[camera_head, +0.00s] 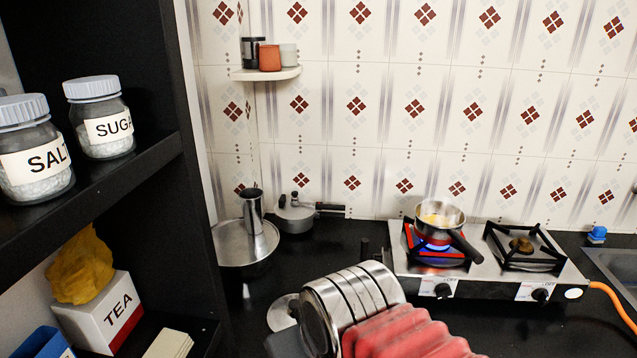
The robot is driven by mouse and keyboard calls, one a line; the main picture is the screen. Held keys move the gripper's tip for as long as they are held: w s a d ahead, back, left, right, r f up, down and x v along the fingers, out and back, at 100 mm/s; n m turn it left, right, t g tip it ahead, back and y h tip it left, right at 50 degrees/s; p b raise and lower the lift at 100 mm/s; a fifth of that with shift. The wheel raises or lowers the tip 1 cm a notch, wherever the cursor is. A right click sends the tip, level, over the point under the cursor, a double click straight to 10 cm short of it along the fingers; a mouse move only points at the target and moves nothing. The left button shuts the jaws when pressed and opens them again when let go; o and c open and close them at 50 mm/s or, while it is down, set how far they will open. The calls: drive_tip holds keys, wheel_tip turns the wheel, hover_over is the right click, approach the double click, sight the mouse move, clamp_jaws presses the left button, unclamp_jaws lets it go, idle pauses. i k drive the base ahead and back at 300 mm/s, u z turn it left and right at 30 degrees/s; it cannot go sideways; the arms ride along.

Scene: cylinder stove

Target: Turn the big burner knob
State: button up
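The two-burner stove (480,284) stands on the black counter at the right. Its front panel has a left black knob (443,290) and a right black knob (540,294), each beside a small white label. I cannot tell which is the big burner's knob. The left burner (432,241) shows a blue flame under a pan (440,216) with yellowish contents. The right burner (522,245) is bare, with no flame visible. My arm shows as silver and red ridged parts at the bottom centre. Dark tips, seemingly my gripper (373,252), show left of the stove, apart from both knobs; its opening is unclear.
The pan's dark handle (466,247) points toward the front right. An orange hose (612,303) leaves the stove's right side. A black shelf (150,160) with jars fills the left side.

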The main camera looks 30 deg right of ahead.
sight(442, 289)
drive_tip(key=z, duration=1.55)
